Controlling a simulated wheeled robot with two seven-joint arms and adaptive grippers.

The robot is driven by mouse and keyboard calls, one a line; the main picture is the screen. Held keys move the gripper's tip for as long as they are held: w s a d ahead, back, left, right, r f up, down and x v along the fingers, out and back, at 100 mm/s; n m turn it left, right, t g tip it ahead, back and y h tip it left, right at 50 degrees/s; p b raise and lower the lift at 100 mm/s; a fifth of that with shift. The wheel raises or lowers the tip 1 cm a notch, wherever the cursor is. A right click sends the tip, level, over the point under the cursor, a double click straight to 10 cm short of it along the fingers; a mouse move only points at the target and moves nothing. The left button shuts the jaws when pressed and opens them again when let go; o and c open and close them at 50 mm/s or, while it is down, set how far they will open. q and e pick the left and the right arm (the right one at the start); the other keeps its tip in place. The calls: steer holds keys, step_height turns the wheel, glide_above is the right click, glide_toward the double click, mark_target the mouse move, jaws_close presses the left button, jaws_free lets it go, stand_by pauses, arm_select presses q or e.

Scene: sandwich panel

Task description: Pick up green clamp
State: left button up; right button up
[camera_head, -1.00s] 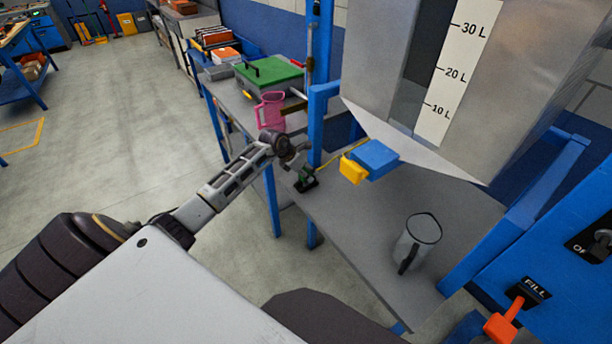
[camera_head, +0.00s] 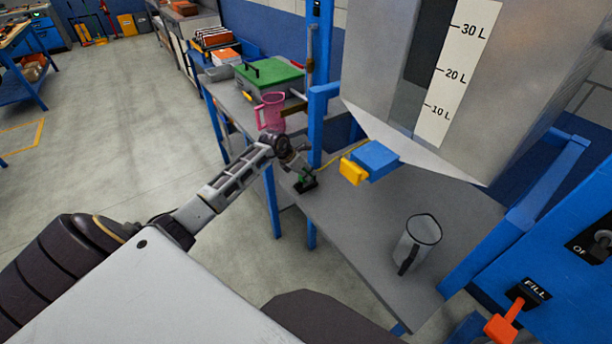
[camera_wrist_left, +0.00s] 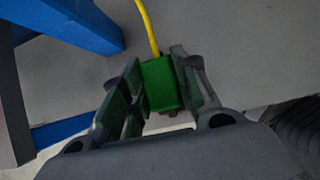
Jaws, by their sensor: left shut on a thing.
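The green clamp (camera_head: 305,182) is a small dark-green thing at the left edge of the grey shelf, beside the blue post. In the left wrist view it is a green block (camera_wrist_left: 160,84) with a yellow cable running up from it. My left gripper (camera_head: 303,173) is at the clamp; in the left wrist view its two fingers (camera_wrist_left: 158,98) stand on either side of the green block, shut on it. The clamp's lower part is partly hidden by the fingers. My right gripper is not in view.
A clear jug (camera_head: 418,243) stands on the shelf (camera_head: 350,225). A pink jug (camera_head: 270,112) and green-lidded box (camera_head: 269,72) are on the bench behind. Blue posts (camera_head: 318,90) stand close to my gripper.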

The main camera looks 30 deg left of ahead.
arm_select(q)
steer(key=shift+r, duration=0.1)
step_height(320, 180, up, 9)
steer(key=shift+f, duration=0.2)
steer(key=shift+r, duration=0.6)
stand_by(0.6)
